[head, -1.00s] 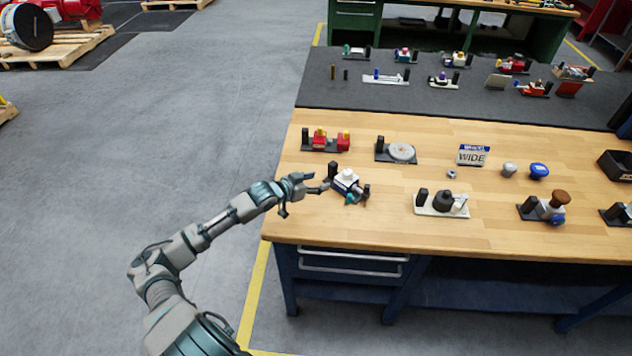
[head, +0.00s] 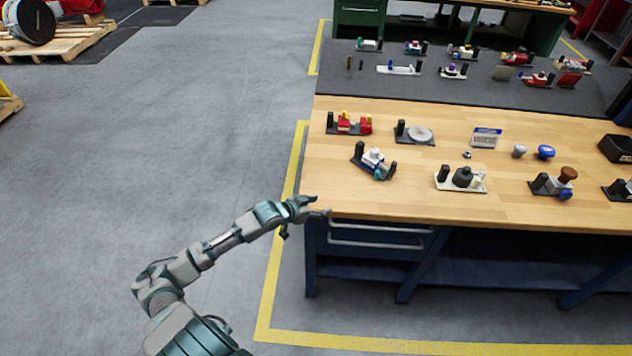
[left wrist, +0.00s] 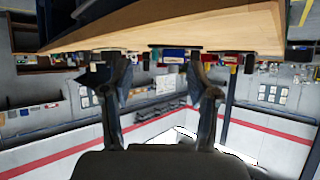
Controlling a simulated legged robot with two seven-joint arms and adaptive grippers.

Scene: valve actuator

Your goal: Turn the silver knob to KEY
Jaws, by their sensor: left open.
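A small grey, silver-looking knob (head: 519,151) stands upright on the wooden bench, right of the middle. A blue-topped knob (head: 545,152) is just right of it. A small sign (head: 486,137) with a blue top band stands left of it; its lettering is too small to read. I see no legible KEY mark. My left gripper (head: 314,207) is at the bench's near left corner, far left of the grey knob and touching nothing that I can tell. In the left wrist view its two fingers (left wrist: 162,80) are spread apart with nothing between them. My right gripper is out of view.
The wooden bench (head: 400,196) holds a white-and-blue block device (head: 374,162), a silver disc on a black base (head: 420,135), a dark knob on a white plate (head: 462,177) and a brown-topped device (head: 566,175). Open floor lies left.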

